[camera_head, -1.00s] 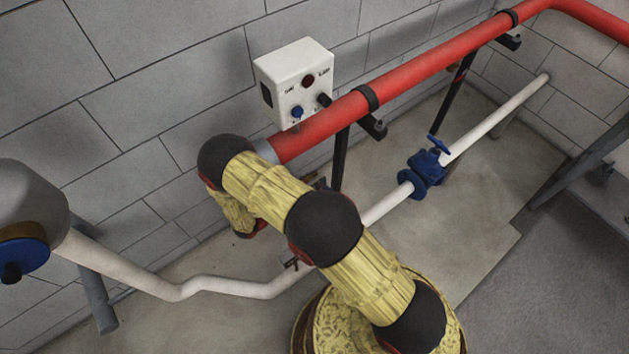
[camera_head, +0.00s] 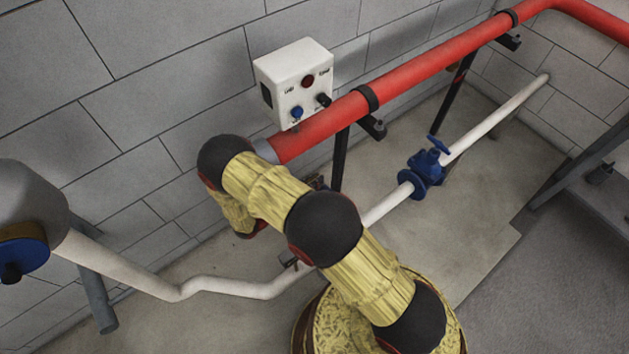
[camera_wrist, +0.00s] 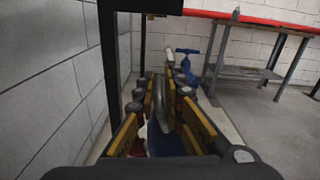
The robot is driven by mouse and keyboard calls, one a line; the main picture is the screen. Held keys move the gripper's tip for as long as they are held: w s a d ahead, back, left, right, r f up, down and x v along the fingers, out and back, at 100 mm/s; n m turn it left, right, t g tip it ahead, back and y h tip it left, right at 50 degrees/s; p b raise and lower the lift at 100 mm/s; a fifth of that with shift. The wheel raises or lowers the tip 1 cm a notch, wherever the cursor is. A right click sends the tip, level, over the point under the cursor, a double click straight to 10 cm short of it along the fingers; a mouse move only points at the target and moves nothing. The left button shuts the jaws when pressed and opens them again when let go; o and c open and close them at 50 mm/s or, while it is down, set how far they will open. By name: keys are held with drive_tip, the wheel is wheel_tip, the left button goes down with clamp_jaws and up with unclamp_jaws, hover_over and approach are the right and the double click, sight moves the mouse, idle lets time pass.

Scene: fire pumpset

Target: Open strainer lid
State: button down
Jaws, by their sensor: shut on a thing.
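In the wrist view my gripper (camera_wrist: 166,90) has its yellow and black fingers on both sides of a thin grey rounded part (camera_wrist: 160,108). The fingers are shut on this part, which stands on edge between them. It looks like the strainer lid or its handle; I cannot tell which. A dark blue body (camera_wrist: 166,142) shows just below it, between the fingers. In the head view my arm hides the strainer and most of my gripper. No gap under a lid can be made out.
A white pipe (camera_head: 480,128) with a blue valve (camera_head: 427,172) runs along the floor. A red pipe (camera_head: 430,68) on black posts passes above it. A grey tank with a blue cap (camera_head: 22,262) stands at left.

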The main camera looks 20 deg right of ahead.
drive_tip(key=s+p, duration=0.1)
drive_tip(key=s+d+r+m, duration=0.1)
drive_tip(key=shift+s+r+p, duration=0.15)
drive_tip(key=shift+s+p, duration=0.2)
drive_tip(key=shift+s, duration=0.05)
drive_tip(key=shift+s+d, duration=0.1)
drive_tip(key=shift+s, duration=0.3)
drive_tip(key=c, duration=1.9)
unclamp_jaws()
drive_tip(key=v, duration=1.2)
